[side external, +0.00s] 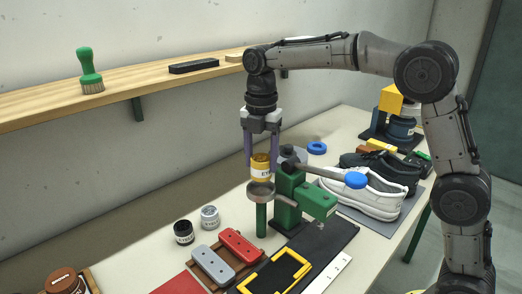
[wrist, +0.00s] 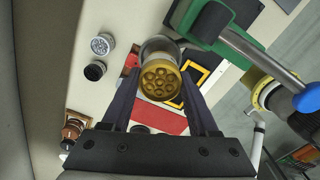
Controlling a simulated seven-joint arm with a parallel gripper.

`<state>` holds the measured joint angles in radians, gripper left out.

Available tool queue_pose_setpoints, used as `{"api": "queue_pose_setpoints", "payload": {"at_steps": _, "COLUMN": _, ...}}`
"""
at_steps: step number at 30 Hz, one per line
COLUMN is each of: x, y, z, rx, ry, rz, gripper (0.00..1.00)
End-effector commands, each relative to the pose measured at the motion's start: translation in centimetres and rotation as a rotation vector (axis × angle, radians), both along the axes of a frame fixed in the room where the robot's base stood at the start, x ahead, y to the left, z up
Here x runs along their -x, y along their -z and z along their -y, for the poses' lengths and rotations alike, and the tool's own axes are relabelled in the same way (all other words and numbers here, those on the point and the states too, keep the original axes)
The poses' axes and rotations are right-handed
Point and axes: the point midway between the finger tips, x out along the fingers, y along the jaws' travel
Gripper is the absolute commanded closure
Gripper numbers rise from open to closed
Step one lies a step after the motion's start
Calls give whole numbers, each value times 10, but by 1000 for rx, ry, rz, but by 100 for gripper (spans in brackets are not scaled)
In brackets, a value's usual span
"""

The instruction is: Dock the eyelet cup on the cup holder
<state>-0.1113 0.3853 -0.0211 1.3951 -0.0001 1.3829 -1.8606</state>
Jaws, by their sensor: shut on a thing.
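The eyelet cup (side external: 260,170) is yellow with a white label. My gripper (side external: 261,160) is shut on it, one purple finger on each side, and holds it roughly upright. The grey round cup holder (side external: 260,197) stands on a green post directly below the cup. The cup's base is at or just above the holder's rim; I cannot tell whether they touch. In the wrist view the cup's yellow top (wrist: 160,82) with several round dimples sits between the fingers, and the grey holder rim (wrist: 160,46) shows partly behind it. The rest of the holder is hidden there.
A green press (side external: 290,200) with a blue-knobbed lever (side external: 355,180) stands close right of the holder. Two small jars (side external: 184,232) stand to the left. Red and grey blocks (side external: 238,246) and a yellow frame (side external: 275,272) lie in front.

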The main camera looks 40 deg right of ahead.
Motion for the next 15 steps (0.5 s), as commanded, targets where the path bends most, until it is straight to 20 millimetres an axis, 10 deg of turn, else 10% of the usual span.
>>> {"api": "queue_pose_setpoints", "payload": {"at_steps": 15, "x": 0, "y": 31, "z": 0, "rx": 0, "ry": 1, "rz": 2, "gripper": 100}}
